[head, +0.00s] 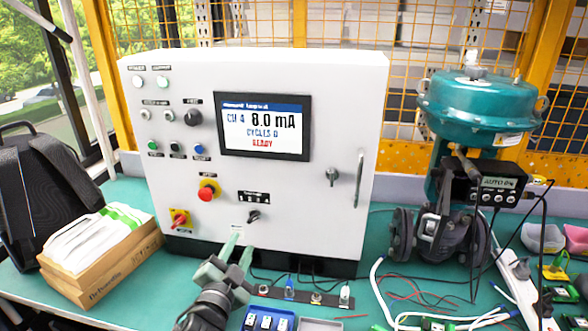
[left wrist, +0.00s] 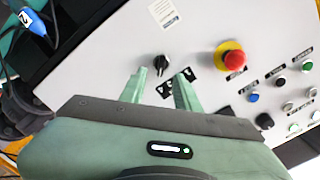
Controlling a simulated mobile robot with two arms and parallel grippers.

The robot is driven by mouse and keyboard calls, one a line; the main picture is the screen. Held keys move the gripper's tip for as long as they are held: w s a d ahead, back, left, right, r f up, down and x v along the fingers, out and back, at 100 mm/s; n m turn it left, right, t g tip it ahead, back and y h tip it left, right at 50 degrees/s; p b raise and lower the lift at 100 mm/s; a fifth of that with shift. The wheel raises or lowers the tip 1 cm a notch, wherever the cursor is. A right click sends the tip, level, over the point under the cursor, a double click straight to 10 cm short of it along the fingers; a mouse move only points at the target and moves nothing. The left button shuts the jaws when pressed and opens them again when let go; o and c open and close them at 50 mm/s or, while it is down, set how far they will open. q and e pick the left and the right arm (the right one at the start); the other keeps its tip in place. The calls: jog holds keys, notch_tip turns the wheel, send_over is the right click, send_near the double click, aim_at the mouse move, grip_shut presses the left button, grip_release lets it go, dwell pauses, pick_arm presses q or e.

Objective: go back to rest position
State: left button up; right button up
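The white control cabinet (head: 300,190) stands on the green bench, and its screen (head: 263,127) reads "CH 4 8.0 mA", "CYCLES 0" and "READY". My left gripper (head: 238,244) is in front of the cabinet's lower door, just below the small black selector knob (head: 254,216). In the left wrist view, my left gripper (left wrist: 163,82) has its two green fingers apart, with nothing between them. The selector knob (left wrist: 162,62) shows just beyond the gap, apart from the fingers as far as I can tell. My right gripper is not in view.
A red emergency button (head: 207,190) and red-yellow switch (head: 179,219) are on the door. A cardboard box (head: 110,268) and backpack (head: 50,190) are at left. A blue tray (head: 267,320) lies in front.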

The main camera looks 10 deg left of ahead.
pick_arm(q)
jog(key=s+a+f+n+g+y, duration=0.2)
jog(key=s+f+n+g, duration=0.4)
jog(key=s+f, duration=0.75)
jog(key=s+d+f+n+g+h, duration=0.15)
jog(key=s+g, duration=0.25)
jog(key=s, duration=0.6)
jog(key=s+f+g, duration=0.3)
jog(key=s+g, duration=0.1)
jog(key=s, duration=0.6)
notch_tip(320, 180, down, 28)
jog(key=s+r+g, duration=0.1)
jog(key=s, duration=0.1)
jog(key=s+a+f+g, duration=0.1)
jog(key=s+a+f, duration=0.1)
jog(key=s+f, duration=1.3)
jog(key=shift+s+a+f+m+g, duration=0.3)
jog(key=shift+s+f+m, duration=0.05)
jog(key=shift+s, duration=0.15)
